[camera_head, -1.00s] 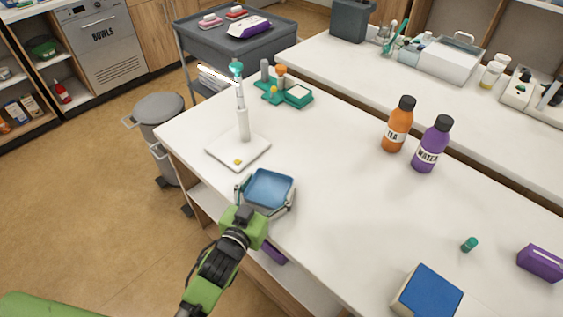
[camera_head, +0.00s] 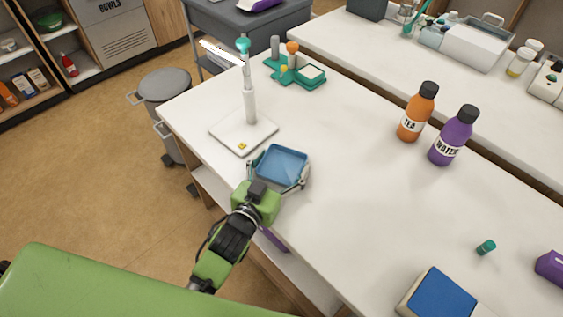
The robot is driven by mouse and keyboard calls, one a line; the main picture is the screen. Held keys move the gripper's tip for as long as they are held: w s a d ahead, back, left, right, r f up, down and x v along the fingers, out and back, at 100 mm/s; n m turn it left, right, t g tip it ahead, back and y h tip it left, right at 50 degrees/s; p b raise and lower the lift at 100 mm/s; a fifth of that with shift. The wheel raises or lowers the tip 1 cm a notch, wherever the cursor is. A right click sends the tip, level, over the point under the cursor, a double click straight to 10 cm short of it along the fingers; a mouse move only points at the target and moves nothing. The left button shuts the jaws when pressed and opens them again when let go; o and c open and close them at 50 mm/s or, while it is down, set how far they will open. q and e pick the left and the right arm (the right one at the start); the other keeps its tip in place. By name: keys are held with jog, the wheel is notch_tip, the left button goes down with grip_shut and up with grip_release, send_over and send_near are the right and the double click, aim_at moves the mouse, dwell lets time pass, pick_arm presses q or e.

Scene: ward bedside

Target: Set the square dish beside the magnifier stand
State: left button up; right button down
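The square dish (camera_head: 283,163) is blue inside with a pale outer side. It is at the left part of the white table, just to the lower right of the magnifier stand. The magnifier stand (camera_head: 249,106) is upright, with a white square base (camera_head: 229,133), a white post and a teal top. My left gripper (camera_head: 278,178) has its fingers on two opposite sides of the dish and appears shut on it. The fingertips are partly hidden by the dish. I cannot tell whether the dish touches the table. My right gripper is not in view.
A teal holder (camera_head: 312,75) with small items stands behind the stand. An orange tea bottle (camera_head: 415,115) and a purple water bottle (camera_head: 453,137) stand to the right. A blue-topped box (camera_head: 440,299) and a small teal cap (camera_head: 486,247) are nearer. The table's middle is clear.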

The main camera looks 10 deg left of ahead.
pick_arm(q)
jog(key=shift+o, duration=1)
jog(key=shift+r, duration=0.15)
jog(key=shift+s, duration=0.25)
jog(key=b+v, duration=0.1)
jog(key=v, duration=1)
jog(key=shift+s+a, duration=0.1)
jog(key=shift+s, duration=0.2)
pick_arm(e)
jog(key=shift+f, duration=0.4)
